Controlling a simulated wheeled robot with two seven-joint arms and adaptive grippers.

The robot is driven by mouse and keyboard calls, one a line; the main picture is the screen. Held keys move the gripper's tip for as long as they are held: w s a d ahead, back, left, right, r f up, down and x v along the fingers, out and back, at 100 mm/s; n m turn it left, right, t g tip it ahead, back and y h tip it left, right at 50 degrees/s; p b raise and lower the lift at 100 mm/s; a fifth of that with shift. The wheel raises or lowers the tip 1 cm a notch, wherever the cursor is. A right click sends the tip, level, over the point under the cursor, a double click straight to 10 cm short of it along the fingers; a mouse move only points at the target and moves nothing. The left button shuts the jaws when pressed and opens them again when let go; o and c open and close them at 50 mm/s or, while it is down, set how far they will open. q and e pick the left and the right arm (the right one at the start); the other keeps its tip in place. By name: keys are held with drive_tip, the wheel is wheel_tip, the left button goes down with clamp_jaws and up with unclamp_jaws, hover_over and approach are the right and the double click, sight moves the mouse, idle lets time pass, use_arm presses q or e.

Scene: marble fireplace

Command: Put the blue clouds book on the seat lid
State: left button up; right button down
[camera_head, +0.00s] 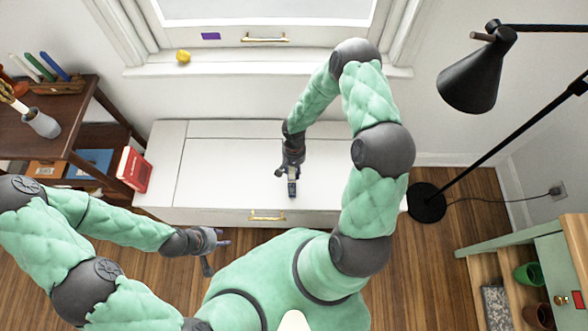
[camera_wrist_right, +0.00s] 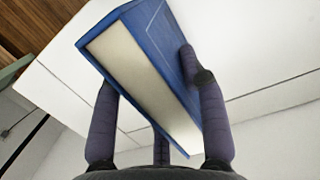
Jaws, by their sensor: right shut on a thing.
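The blue book (camera_wrist_right: 166,70) is held between the fingers of my right gripper (camera_wrist_right: 160,112) in the right wrist view, its pale page edge facing the camera. No cloud pattern can be made out. In the head view, my right gripper (camera_head: 291,174) is above the white seat lid (camera_head: 230,165), with a small part of the blue book (camera_head: 292,188) showing below it. I cannot tell whether the book touches the lid. My left gripper (camera_head: 216,252) is empty, fingers apart, in front of the bench over the wood floor.
A black floor lamp (camera_head: 470,85) stands right of the bench. The lid's left part and right end are clear.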

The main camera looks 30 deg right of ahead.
drive_tip(key=shift+r, duration=0.1)
drive_tip(key=c, duration=0.7)
unclamp_jaws()
